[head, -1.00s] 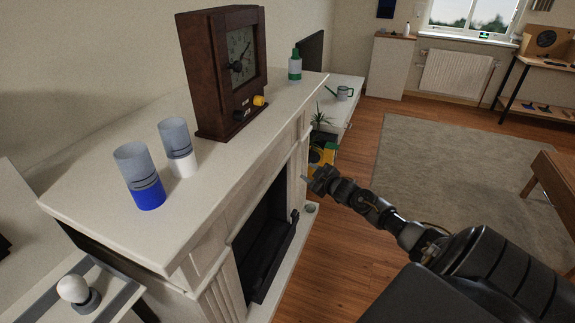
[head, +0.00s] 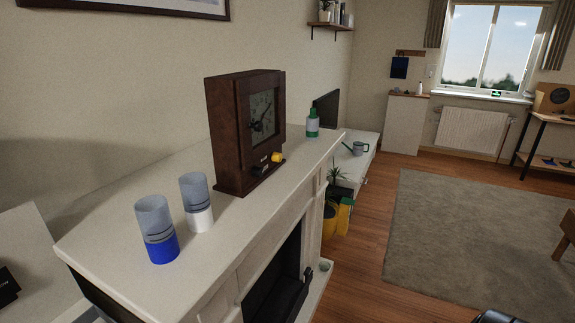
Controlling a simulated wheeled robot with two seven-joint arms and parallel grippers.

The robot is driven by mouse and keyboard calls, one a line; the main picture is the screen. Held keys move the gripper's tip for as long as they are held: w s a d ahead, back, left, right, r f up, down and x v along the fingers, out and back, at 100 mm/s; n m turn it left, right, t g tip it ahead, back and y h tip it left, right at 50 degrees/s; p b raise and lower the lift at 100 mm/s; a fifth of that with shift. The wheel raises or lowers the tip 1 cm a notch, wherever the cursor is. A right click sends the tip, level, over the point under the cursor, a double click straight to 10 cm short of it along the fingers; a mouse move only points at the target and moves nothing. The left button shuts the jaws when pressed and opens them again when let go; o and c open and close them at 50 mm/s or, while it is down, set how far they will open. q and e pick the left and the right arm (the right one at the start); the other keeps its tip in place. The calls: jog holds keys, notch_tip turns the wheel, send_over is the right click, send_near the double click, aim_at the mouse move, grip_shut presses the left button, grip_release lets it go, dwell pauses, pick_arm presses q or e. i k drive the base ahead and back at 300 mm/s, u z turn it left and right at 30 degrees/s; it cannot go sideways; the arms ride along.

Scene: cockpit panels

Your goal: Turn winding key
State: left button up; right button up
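A dark brown wooden clock (head: 229,136) stands upright on the white mantel shelf, its dial facing right. The clock's dark face (head: 262,113) shows hands. A yellow knob-like piece (head: 277,157) sits low on the clock's front, with a small dark piece (head: 262,168) beside it. I cannot tell for sure which of these is the winding key. Neither gripper is in view; only a dark bit of what may be my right arm shows at the bottom right edge.
Two cups, one blue-based (head: 157,230) and one white-based (head: 196,203), stand on the mantel (head: 120,236) left of the clock. A green and white bottle (head: 312,123) stands at its far end. Wooden floor (head: 364,262) and a grey rug (head: 470,240) lie open to the right.

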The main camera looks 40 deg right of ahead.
aim_at(276, 157)
jog(key=z, duration=2.2)
jog(key=i, duration=4.35)
jog(key=u, duration=3.75)
jog(key=i, duration=0.5)
